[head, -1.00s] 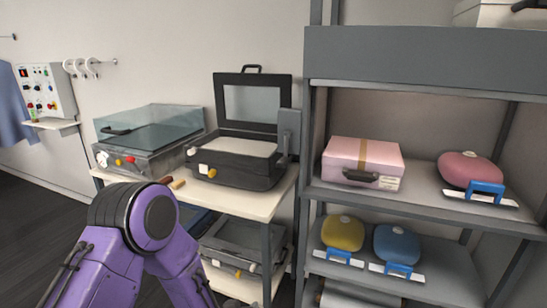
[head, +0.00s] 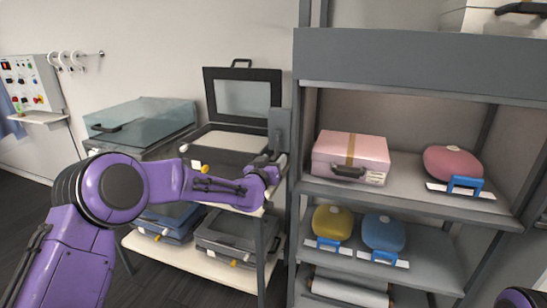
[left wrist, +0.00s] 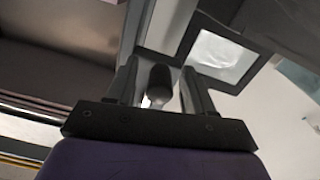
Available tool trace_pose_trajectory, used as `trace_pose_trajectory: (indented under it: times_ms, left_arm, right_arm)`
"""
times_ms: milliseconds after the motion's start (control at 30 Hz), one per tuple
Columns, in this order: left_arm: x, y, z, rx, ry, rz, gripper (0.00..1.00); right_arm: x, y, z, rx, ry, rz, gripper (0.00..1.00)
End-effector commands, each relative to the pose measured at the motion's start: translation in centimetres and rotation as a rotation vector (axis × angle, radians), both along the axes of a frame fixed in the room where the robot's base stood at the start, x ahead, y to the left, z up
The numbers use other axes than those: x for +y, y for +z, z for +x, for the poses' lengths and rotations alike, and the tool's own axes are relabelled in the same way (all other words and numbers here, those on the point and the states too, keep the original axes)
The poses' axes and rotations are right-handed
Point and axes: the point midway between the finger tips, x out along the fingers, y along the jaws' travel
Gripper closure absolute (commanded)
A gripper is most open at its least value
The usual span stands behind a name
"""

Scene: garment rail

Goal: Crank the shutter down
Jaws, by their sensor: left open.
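The shutter's grey housing (head: 420,66) spans the top of the shelf unit; the shelf openings below it are uncovered. A grey crank box (head: 279,127) sits on the unit's left upright. My left gripper (head: 266,164) is just below this box, its fingers small and partly hidden in the head view. In the left wrist view, the open left gripper (left wrist: 160,68) has a dark rounded knob (left wrist: 159,84), apparently the crank handle, between its two fingers. I cannot tell whether they touch it. My right gripper is out of view; only a purple arm part shows at lower right.
A pink case (head: 351,158) and several bags stand on the shelves. Left of the unit, a table holds an open black case (head: 236,140) and a glass-lidded case (head: 142,123), close behind my left arm. A control panel (head: 30,84) hangs at far left.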

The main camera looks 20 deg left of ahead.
Motion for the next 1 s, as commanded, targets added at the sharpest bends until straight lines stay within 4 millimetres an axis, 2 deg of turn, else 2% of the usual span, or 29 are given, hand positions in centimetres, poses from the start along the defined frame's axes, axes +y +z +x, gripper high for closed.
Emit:
trace_pose_trajectory:
  times_ms: [100,333,500,767,1000]
  left_arm:
    - [-0.06,0.0,0.61,0.0,0.0,-0.001,0.48]
    - [-0.06,-0.08,0.66,0.0,0.0,-0.001,0.48]
    - [-0.05,-0.08,0.65,0.0,0.0,-0.001,1.0]
    - [0.03,-0.09,0.64,0.0,0.0,0.01,1.0]
    - [0.68,-0.13,0.67,-0.002,-0.001,0.1,1.0]
  right_arm:
    - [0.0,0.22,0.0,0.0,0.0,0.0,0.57]
    - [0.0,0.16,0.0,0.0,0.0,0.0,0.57]
    - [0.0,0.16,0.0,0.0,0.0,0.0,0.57]
    - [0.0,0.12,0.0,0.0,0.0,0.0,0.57]
    - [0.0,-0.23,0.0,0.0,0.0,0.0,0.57]
